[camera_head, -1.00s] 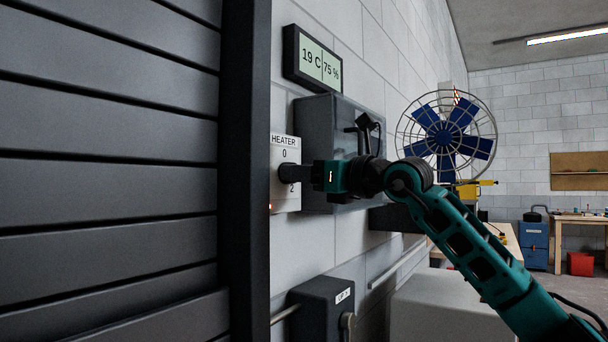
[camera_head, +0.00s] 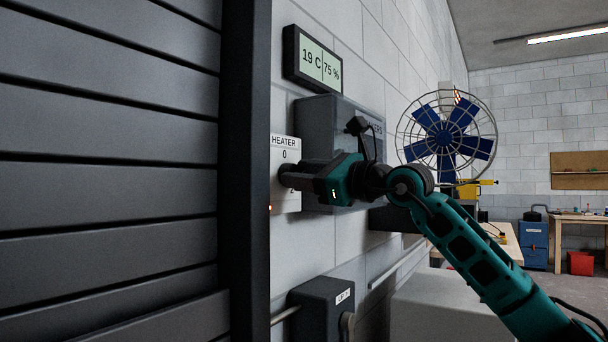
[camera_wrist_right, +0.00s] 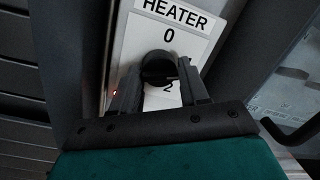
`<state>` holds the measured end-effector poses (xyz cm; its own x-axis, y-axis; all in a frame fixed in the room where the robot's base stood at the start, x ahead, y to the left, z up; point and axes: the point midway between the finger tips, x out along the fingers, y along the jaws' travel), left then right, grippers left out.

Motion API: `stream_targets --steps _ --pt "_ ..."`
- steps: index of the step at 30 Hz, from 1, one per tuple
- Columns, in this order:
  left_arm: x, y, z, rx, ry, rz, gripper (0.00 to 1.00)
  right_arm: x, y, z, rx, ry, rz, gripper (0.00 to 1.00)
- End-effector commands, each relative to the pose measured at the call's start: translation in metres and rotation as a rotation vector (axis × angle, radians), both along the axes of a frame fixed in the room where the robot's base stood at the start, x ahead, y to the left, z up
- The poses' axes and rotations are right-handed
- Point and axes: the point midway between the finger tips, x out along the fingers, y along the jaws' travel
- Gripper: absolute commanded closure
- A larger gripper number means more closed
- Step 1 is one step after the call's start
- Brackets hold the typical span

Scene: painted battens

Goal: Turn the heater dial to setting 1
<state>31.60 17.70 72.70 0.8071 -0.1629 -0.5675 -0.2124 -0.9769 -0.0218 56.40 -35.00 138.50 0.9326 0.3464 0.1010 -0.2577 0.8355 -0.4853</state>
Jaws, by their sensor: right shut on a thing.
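The white heater panel (camera_head: 286,150) is on the block wall, just right of the dark shutter's edge. It is labelled HEATER, with 0 above the dial and 2 below it. My right gripper (camera_head: 287,176) reaches in from the right and is shut on the dial. In the right wrist view the round black dial (camera_wrist_right: 158,67) sits between the two fingers (camera_wrist_right: 160,90). The dial's pointer and the mark 1 cannot be made out. A small red light (camera_wrist_right: 115,93) shows at the panel's lower left. My left gripper is not in view.
A dark shutter (camera_head: 110,180) fills the left side. A grey box (camera_head: 315,120) is on the wall close beside the panel, behind my gripper. A display (camera_head: 318,58) reading 19 C and 75 % hangs above. A caged fan (camera_head: 445,140) stands farther right.

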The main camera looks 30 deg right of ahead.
Motion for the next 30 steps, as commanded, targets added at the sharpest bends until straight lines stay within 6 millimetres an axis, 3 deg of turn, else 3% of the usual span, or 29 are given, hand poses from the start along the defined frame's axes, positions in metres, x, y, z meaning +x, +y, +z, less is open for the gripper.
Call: stream_targets --steps 7,8,15,23,30 --pt "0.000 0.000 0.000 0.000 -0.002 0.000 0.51 0.000 0.002 -0.003 -0.002 0.006 0.003 0.86" --pt "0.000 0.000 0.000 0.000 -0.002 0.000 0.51 0.001 0.002 -0.003 -0.001 0.007 0.003 0.54" --pt "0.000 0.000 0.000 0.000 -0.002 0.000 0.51 0.000 0.001 -0.002 0.000 0.005 0.002 0.33" --pt "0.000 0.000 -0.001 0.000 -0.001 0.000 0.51 -0.001 0.000 -0.002 0.001 0.003 0.001 0.33" --pt "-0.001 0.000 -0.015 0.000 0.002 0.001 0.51 -0.031 -0.013 -0.009 -0.002 0.004 -0.004 0.33"
